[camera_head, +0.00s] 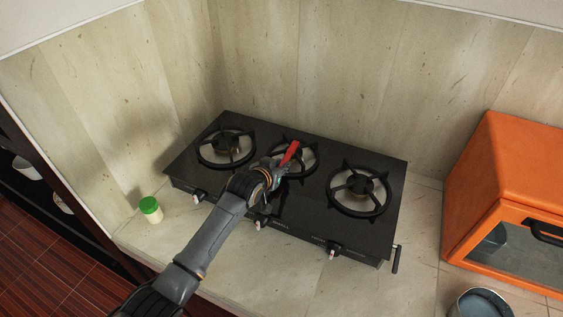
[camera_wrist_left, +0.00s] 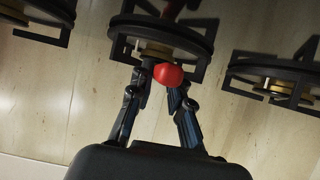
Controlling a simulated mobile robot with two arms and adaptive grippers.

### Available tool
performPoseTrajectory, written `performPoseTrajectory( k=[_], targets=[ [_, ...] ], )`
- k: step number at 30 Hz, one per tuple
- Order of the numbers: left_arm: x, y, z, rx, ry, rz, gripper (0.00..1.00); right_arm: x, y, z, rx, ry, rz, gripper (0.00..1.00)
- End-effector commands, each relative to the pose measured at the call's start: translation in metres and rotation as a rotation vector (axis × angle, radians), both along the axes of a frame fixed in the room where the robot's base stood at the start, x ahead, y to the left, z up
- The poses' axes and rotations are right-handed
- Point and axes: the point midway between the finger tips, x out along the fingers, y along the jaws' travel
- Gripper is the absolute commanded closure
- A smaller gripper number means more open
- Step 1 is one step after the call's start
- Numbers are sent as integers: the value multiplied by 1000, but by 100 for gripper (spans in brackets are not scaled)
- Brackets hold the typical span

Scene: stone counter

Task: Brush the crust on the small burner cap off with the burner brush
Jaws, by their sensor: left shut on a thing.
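My left gripper (camera_head: 277,165) is over the middle burner of the black stove and is shut on the red-handled burner brush (camera_head: 290,153). The handle slants up to the right in the head view. In the left wrist view the red rounded handle end (camera_wrist_left: 168,74) shows between the fingers. The brush's bristles are hidden. The middle burner (camera_head: 309,162) is partly covered by the gripper and brush; its cap and any crust cannot be made out. In the left wrist view a burner with a brass-coloured part (camera_wrist_left: 155,49) lies just beyond the fingers. My right gripper is not in view.
The stove (camera_head: 290,205) also has a left burner (camera_head: 227,147) and a right burner (camera_head: 359,189) with raised grates. A green-capped shaker (camera_head: 151,209) stands left of it. An orange oven (camera_head: 520,175) and a metal pot (camera_head: 481,304) are at right. Walls close the back.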

Motion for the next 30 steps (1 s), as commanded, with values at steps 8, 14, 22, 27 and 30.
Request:
performPoseTrajectory(
  k=[8, 14, 22, 27, 30],
  targets=[
    [-12, 5, -1, 2, 4, 1, 100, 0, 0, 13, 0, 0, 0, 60],
    [-6, 3, -3, 1, 3, 0, 100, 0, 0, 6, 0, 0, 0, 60],
    [8, -3, -3, 2, 3, 1, 100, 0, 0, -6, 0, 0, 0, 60],
    [9, -4, -1, 2, 5, 0, 100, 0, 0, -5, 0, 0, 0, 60],
    [6, -2, 0, 2, 5, 0, 100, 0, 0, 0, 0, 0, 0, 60]
  ],
)
